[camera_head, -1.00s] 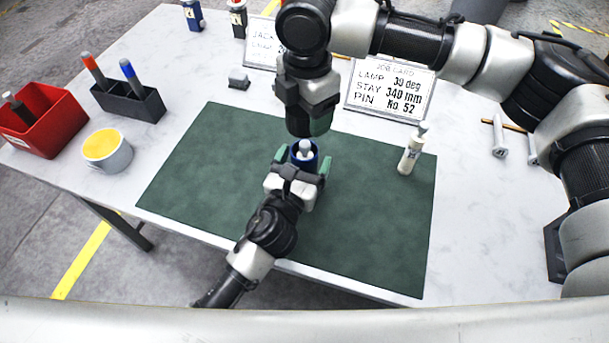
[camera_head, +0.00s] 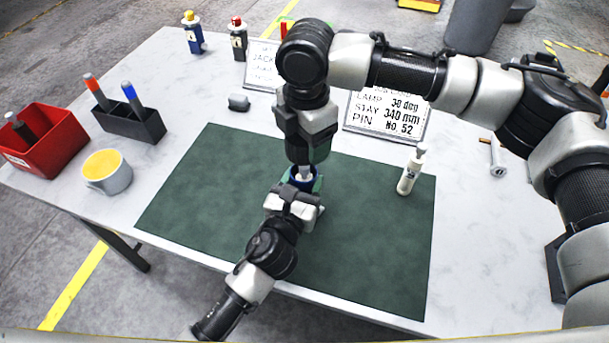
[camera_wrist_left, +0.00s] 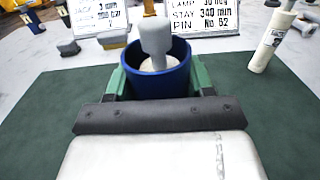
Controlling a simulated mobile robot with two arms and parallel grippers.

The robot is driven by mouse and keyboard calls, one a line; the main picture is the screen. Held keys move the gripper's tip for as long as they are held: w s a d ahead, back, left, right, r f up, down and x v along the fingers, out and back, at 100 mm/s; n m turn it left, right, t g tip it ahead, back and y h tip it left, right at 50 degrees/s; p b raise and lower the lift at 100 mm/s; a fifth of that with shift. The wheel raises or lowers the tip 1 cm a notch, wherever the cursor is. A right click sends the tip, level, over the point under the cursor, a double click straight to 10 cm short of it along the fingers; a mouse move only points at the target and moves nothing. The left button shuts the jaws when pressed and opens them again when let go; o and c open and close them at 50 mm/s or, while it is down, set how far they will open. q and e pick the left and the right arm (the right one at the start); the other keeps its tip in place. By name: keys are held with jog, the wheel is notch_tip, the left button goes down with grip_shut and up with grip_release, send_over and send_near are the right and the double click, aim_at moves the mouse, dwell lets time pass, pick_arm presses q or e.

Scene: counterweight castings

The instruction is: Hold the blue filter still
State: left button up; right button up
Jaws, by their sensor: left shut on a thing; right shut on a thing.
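The blue filter (camera_head: 303,185) is a round, open-topped blue cup standing over the green mat. It also shows in the left wrist view (camera_wrist_left: 158,82). My left gripper (camera_head: 301,184) is shut on it, with a green finger on each side. My right gripper (camera_head: 304,163) is right above the filter, pointing down and shut on that grey piece. Its fingertips are mostly hidden in the head view.
The green mat (camera_head: 200,195) is clear to the left. A white bottle (camera_head: 410,172) stands on its right part. Sign cards (camera_head: 388,115) stand behind. A yellow-topped mug (camera_head: 107,172), a pen holder (camera_head: 135,125) and a red bin (camera_head: 45,145) are at the left.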

aim_at(306, 187)
jog(key=shift+f, duration=1.85)
jog(key=shift+f, duration=0.85)
jog(key=shift+f, duration=0.55)
